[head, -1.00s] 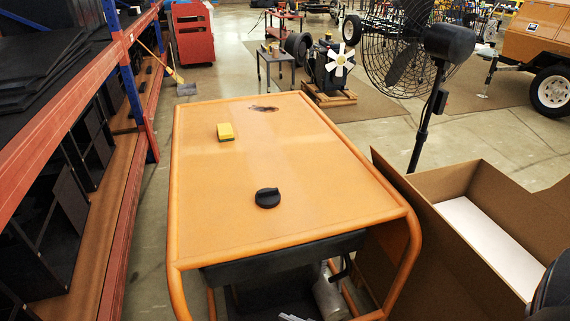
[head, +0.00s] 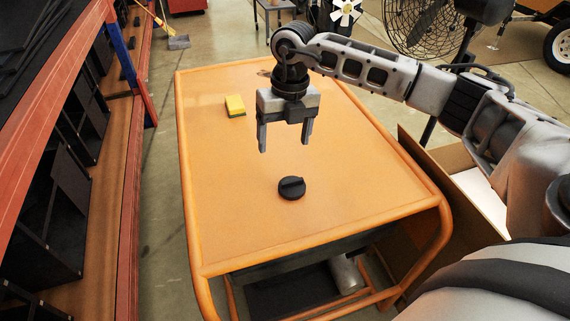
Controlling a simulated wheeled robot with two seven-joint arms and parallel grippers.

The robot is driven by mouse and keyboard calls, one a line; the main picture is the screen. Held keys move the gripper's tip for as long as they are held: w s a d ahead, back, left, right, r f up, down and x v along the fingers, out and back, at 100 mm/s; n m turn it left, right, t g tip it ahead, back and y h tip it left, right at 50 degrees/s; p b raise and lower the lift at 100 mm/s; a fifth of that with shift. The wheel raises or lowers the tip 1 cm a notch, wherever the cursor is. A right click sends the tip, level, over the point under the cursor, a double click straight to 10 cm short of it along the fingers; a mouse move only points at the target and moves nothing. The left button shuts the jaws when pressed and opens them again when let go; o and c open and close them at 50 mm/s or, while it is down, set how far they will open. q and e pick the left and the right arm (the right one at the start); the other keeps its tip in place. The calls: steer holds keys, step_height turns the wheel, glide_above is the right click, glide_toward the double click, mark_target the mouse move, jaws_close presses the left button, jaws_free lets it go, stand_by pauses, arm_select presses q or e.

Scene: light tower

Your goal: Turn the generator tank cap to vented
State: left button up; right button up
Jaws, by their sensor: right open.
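The black round tank cap (head: 291,188) sits on the orange top of the generator (head: 232,220), right of its middle and toward the near side. A raised grip bar runs across the cap. My right gripper (head: 284,150) is open and empty, pointing down above the generator top. Its two fingers are apart and show just above the cap in the picture, not touching it. My left gripper is not in view. I cannot read any marking on the cap.
A yellow and dark green sponge (head: 235,106) lies on the generator top, left of my gripper. Shelving (head: 130,150) stands on the left. An open cardboard box (head: 440,165) and a large fan (head: 425,25) stand on the right, partly behind my arm.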

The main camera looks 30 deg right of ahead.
mark_target(292, 180)
steer(key=shift+h, duration=0.6)
steer(key=d+f, duration=0.1)
steer(key=f, duration=0.3)
steer(key=f+p, duration=0.1)
steer(key=f, duration=0.4)
steer(key=d+f, duration=0.1)
steer(key=f, duration=0.4)
steer(key=shift+w+d+f, duration=0.25)
steer(key=shift+d, duration=0.05)
steer(key=shift+c, duration=0.3)
steer(key=c, duration=0.9)
